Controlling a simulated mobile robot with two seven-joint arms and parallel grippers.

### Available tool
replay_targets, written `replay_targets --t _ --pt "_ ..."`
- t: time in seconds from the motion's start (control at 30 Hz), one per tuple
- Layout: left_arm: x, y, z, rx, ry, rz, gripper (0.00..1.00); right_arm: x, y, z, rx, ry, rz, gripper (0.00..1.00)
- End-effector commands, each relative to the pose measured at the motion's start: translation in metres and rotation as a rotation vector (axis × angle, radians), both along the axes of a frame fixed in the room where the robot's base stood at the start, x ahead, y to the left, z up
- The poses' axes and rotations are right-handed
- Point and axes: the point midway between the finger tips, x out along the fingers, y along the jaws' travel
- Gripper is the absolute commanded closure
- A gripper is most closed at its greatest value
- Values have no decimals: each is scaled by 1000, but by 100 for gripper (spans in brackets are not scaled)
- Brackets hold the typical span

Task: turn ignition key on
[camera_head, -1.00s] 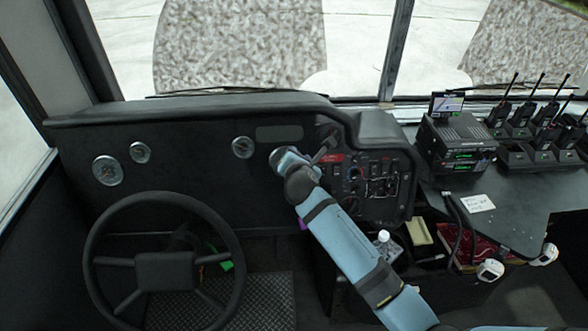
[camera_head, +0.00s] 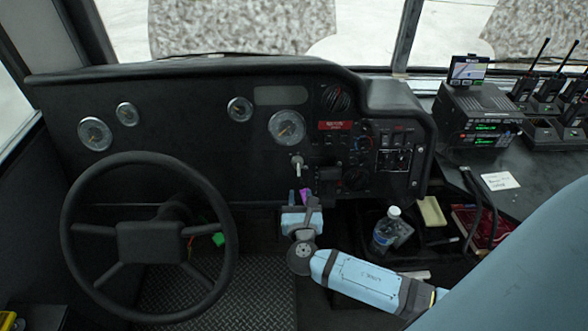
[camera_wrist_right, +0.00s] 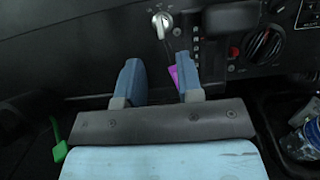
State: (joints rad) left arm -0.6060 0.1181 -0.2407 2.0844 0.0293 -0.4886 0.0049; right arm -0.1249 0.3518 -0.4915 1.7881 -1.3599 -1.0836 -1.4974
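The ignition key (camera_head: 297,160) shows as a small silver key or knob on the dashboard, below the large round gauge. It also shows at the top of the right wrist view (camera_wrist_right: 162,22), beyond the fingertips. My right gripper (camera_head: 299,200) is just below it in the head view, apart from it. In the right wrist view the two blue fingers (camera_wrist_right: 160,80) stand apart with no object gripped. A purple tag (camera_wrist_right: 176,76) shows behind the right-hand finger; I cannot tell what it is fixed to. My left gripper is not in view.
The steering wheel (camera_head: 148,239) is left of my right gripper. A switch panel (camera_head: 392,158) lies right of the key. A water bottle (camera_head: 386,229) stands in a tray to the right. A radio unit (camera_head: 480,118) and handsets sit on the right counter.

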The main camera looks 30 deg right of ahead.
Motion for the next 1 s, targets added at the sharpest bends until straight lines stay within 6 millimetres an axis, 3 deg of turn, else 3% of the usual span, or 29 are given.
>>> replay_targets --t 0.3,0.5,0.93,1.0 --pt "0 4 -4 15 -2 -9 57 59 -36 0 -2 -1 -1 66" --pt "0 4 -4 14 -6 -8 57 83 -51 0 -1 -1 -1 66" --pt "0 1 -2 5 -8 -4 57 91 -56 0 1 1 -1 66" --pt "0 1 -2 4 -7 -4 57 91 -56 0 1 1 -1 80"
